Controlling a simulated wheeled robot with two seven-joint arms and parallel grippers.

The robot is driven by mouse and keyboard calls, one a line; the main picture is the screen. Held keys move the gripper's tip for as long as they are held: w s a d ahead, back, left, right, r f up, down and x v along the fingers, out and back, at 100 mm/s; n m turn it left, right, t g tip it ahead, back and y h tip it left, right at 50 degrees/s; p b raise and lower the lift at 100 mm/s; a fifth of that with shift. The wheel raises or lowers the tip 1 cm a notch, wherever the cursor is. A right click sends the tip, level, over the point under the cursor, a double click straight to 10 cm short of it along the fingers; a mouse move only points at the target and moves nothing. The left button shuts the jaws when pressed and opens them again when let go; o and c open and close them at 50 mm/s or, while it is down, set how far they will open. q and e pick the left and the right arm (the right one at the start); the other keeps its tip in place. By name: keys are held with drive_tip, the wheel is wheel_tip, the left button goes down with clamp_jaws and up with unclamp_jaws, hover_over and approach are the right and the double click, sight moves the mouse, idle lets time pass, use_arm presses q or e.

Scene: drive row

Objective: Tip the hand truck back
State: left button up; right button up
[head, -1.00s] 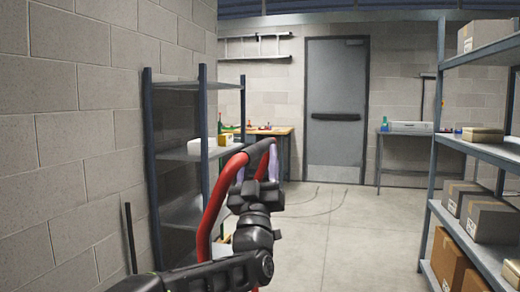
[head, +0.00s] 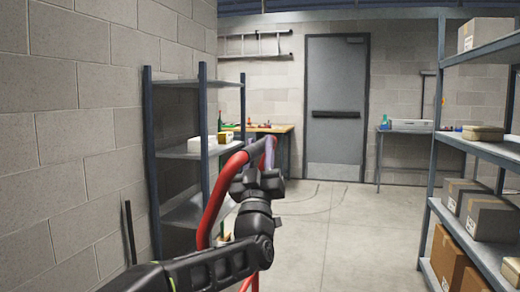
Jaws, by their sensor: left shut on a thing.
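The hand truck (head: 216,202) shows as a red tube frame with a black grip across its top, in the lower middle of the head view. Part of its red frame also shows below my wrist. My left gripper (head: 268,152) is at the top of the handle, its pale fingers shut on the black grip. My left arm comes in from the lower left and hides much of the frame. The hand truck's wheels and toe plate are hidden or out of view. My right gripper is not in view.
A metal shelf (head: 182,149) stands close on the left by the block wall. A shelf with cardboard boxes (head: 493,218) stands on the right. A grey door (head: 336,100), a workbench (head: 283,128) and a side table (head: 400,130) are at the back. The floor (head: 340,235) between is clear.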

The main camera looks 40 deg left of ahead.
use_arm(q)
clamp_jaws()
idle(0.6)
